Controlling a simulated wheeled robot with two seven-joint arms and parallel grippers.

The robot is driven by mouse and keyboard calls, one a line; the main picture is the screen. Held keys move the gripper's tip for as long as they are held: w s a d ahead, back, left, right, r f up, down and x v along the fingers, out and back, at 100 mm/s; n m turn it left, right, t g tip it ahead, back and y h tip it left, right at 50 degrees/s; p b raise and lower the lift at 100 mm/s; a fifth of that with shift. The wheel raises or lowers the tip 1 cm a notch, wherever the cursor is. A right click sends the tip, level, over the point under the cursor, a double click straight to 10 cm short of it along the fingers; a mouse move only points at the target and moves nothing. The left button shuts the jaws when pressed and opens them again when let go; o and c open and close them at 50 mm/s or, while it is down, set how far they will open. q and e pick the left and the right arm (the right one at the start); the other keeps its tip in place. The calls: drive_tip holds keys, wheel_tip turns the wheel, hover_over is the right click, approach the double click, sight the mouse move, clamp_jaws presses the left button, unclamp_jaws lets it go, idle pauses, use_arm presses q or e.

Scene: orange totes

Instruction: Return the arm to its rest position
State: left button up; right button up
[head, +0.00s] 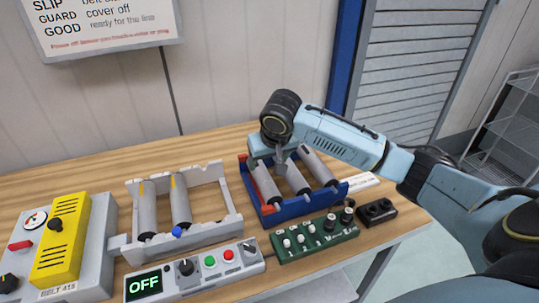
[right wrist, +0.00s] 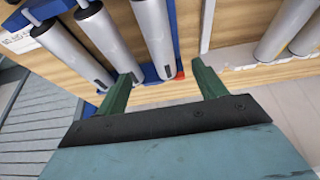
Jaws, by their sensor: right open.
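My right arm comes in from the right in the head view. Its gripper (head: 280,160) points down over the back of the blue tray (head: 272,217), which holds grey rollers (head: 297,179). In the right wrist view the two green fingers of this gripper (right wrist: 162,88) stand apart with nothing held between them. A grey roller (right wrist: 154,35) lies beyond the gap, at the blue tray edge. How high the fingertips are above the rollers I cannot tell. My left gripper is not in view.
A grey cradle (head: 233,219) with two rollers stands left of the blue tray. In front are an OFF control box (head: 222,270), a green knob panel (head: 292,255) and a black block (head: 376,212). A yellow-covered unit (head: 60,238) stands far left. The wooden table's back is clear.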

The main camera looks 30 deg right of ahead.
drive_tip(key=shift+s+r, duration=0.2)
drive_tip(key=shift+r, duration=0.35)
